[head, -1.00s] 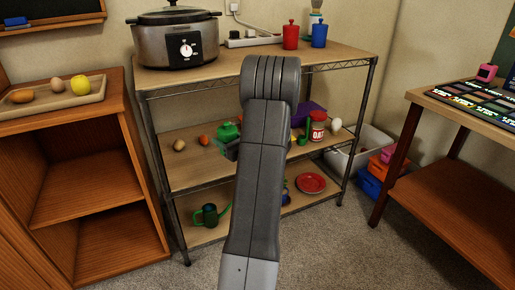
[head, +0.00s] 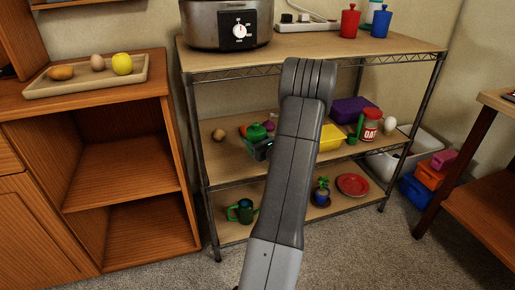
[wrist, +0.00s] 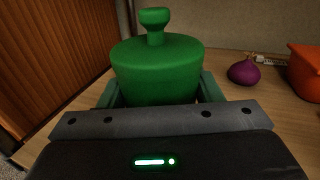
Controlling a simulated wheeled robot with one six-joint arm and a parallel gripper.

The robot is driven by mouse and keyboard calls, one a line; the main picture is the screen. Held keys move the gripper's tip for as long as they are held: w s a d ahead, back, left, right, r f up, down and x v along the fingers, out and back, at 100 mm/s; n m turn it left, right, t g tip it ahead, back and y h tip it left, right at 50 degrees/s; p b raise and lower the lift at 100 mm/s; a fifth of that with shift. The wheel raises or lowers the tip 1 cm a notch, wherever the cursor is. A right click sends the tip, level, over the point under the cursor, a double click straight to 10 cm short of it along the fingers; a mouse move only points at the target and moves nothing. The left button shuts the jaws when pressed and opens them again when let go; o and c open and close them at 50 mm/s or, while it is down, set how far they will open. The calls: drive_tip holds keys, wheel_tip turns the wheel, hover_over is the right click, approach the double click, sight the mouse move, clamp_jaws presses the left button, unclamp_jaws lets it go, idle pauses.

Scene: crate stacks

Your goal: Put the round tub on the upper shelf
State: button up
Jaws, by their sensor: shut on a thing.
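The round tub is green with a knobbed lid; it shows in the head view (head: 258,133) and fills the middle of the wrist view (wrist: 156,70). My gripper (wrist: 156,98) is shut on it, with a finger on each side of its body. The tub looks upright. In the head view the gripper (head: 260,148) is at about middle-shelf height of the wire-framed rack. I cannot tell whether the tub is over that shelf or in front of it. The rack's upper shelf (head: 300,50) is above the gripper. My arm hides part of the rack.
The upper shelf holds a slow cooker (head: 228,25), a red canister (head: 349,22) and a blue canister (head: 381,22). The middle shelf has a yellow box (head: 331,138), a purple box (head: 352,110) and an oats jar (head: 370,126). A wooden cabinet (head: 120,95) stands left.

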drive_tip(key=shift+f+b, duration=0.45)
drive_tip(key=shift+f, duration=1.05)
drive_tip(key=shift+f, duration=0.1)
drive_tip(key=shift+f, duration=0.2)
drive_tip(key=o, duration=1)
drive_tip(key=shift+r, duration=0.1)
drive_tip(key=shift+c, duration=0.2)
drive_tip(key=shift+r, duration=0.25)
drive_tip(key=p+v, duration=0.2)
drive_tip(key=v, duration=1)
drive_tip(key=shift+p, duration=0.35)
drive_tip(key=shift+f, duration=0.1)
